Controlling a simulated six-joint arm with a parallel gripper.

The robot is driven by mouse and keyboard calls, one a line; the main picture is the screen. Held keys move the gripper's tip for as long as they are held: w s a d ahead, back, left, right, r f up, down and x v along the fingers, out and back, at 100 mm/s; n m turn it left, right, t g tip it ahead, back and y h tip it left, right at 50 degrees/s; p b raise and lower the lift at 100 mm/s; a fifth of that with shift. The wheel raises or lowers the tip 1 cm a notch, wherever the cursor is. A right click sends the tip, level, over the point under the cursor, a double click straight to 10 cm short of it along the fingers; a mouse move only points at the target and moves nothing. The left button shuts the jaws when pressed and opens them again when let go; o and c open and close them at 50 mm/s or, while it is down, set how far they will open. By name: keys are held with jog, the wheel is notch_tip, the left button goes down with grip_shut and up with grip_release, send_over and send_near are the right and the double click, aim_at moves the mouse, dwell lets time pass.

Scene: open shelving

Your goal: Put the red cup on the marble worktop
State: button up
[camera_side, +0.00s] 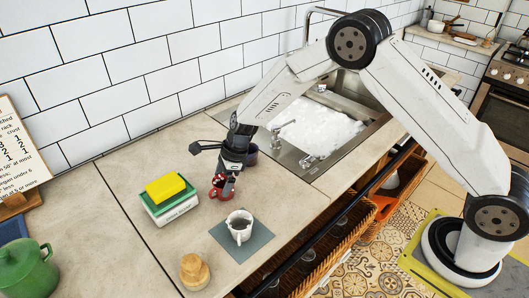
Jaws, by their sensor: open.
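The red cup (215,189) stands on the pale worktop (130,254), left of the sink. My gripper (226,184) points down at the cup, with its fingers at the cup's rim. The jaws are open, and the fingers cover part of the cup. I cannot tell whether a finger reaches inside the cup or touches it.
A white mug (239,226) with dark contents stands on a grey mat (258,240) close by. A green-and-white box (171,208) with a yellow block (165,187) is to the left.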

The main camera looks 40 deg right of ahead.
jog(key=v, duration=0.9)
jog(key=shift+d+r, duration=0.1)
jog(key=shift+r, duration=0.05)
dwell(0.4)
jog(key=s+d+r+n+h, duration=0.1)
jog(key=s+d+n, duration=0.4)
jog(key=s+n, duration=0.6)
jog(key=s+d+r+n+h, duration=0.1)
jog(key=s+d+n+h, duration=0.2)
jog(key=s+n, duration=0.8)
jog(key=shift+s+d+r+n+t, duration=0.3)
jog(key=shift+s+d+t, duration=0.15)
jog(key=shift+d, duration=0.65)
